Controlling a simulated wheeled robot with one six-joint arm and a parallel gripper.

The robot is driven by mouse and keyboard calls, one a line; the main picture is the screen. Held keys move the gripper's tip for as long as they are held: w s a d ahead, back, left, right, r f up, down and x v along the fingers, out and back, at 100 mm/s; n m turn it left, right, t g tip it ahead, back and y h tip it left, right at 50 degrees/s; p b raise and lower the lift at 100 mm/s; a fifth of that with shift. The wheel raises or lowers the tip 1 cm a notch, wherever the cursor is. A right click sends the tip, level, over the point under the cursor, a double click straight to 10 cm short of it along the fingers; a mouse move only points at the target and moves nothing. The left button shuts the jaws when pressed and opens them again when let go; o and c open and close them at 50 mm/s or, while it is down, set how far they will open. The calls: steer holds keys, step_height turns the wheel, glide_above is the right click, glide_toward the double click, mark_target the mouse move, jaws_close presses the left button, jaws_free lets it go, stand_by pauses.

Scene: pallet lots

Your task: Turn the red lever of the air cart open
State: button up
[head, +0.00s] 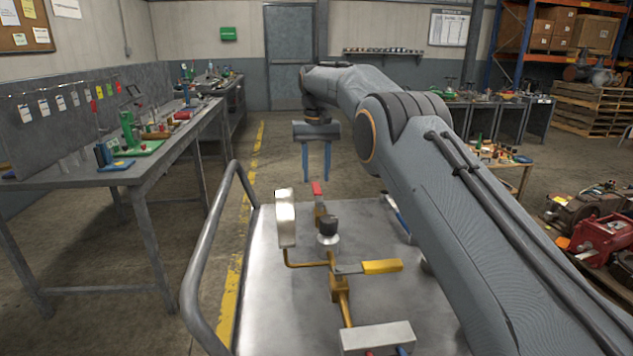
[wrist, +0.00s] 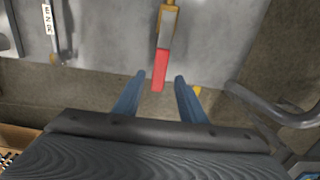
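The air cart (head: 265,320) has a bare metal top with brass pipework on it. Its red lever (head: 317,188) stands at the far part of the piping. In the wrist view the red lever (wrist: 161,70) extends from a brass fitting (wrist: 167,25). My gripper (head: 316,179) is open and empty, pointing down just above the lever's red end. In the wrist view the lever's tip lies between the two blue fingertips of my gripper (wrist: 160,77), with a gap on each side. I cannot tell its exact height over the lever.
The cart also carries a yellow lever (head: 382,266), a white-faced gauge (head: 285,218), a black knob (head: 328,225) and a grey box (head: 377,338). A tubular handle (head: 206,245) rises at the cart's left. A workbench (head: 150,175) stands left; the floor behind the cart is clear.

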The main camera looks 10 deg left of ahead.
mark_target(316, 187)
steer(key=shift+r, duration=2.3)
